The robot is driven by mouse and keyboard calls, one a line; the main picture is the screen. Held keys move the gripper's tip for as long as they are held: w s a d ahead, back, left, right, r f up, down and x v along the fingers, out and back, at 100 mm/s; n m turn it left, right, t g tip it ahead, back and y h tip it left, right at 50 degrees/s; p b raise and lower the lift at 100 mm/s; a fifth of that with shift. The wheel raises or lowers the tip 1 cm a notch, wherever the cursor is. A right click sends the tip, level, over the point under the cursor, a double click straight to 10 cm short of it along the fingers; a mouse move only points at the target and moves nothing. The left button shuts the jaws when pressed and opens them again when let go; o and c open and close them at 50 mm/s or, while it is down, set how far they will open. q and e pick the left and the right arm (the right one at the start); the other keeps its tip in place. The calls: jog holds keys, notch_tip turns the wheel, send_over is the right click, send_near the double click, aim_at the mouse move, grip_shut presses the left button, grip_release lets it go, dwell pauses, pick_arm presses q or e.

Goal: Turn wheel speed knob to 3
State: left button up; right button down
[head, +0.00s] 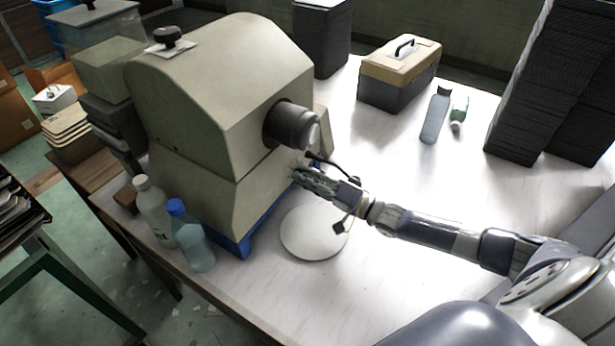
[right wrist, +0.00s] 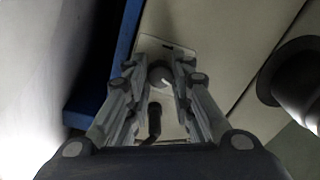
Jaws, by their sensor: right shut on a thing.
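A large beige machine (head: 215,90) with a dark round cylinder (head: 290,125) on its front stands on the table. My right gripper (head: 302,174) reaches to the machine's lower front, below the cylinder. In the right wrist view, my right gripper (right wrist: 157,68) is shut on a small grey knob (right wrist: 160,74) on a pale plate (right wrist: 152,45). The knob's setting and any numbers cannot be read. In the head view my gripper hides this knob. A black knob (head: 168,36) sits on a white plate on top of the machine. My left gripper is not in view.
A white round disc (head: 314,234) lies on the table below my right gripper. Two bottles (head: 155,212) (head: 190,236) stand at the front left. A toolbox (head: 398,75), another bottle (head: 435,115) and dark stacked trays (head: 545,90) stand behind. The table right of the machine is mostly clear.

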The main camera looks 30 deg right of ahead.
jog(key=shift+m, duration=0.7)
jog(key=c, duration=1.4)
grip_release()
jog(key=shift+o, duration=0.2)
jog(key=v, duration=1.2)
